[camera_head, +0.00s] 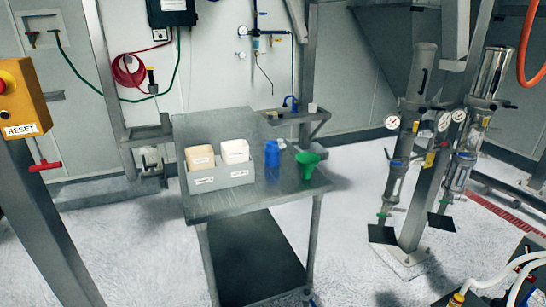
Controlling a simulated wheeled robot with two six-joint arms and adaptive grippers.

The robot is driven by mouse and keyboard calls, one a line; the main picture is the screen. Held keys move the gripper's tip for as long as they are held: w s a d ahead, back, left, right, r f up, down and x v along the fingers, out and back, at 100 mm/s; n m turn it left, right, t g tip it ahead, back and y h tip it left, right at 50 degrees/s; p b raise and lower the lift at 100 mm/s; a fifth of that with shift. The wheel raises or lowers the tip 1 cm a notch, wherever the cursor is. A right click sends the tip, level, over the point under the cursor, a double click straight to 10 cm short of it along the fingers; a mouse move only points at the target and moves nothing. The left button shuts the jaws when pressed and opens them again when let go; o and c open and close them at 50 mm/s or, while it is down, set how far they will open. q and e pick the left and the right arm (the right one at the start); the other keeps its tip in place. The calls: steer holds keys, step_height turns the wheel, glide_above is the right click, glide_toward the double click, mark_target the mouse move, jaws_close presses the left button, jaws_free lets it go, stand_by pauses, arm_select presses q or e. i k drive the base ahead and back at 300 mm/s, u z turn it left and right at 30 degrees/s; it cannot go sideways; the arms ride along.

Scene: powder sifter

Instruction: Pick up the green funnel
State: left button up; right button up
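The green funnel (307,159) stands on the metal table (265,198), near its right edge. Its wide mouth is up and its narrow end is down. Neither of my grippers is in view.
A grey tray (222,182) with two labelled containers, one beige (200,158) and one white (235,151), sits left of the bottle. Tall metal cylinders on a post (425,180) stand to the right. A yellow reset box (22,98) is at far left. The floor between table and post is mostly clear.

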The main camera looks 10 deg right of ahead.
mark_target(307, 167)
steer(key=u, duration=0.7)
steer(key=i, duration=1.65)
steer(key=z, duration=0.75)
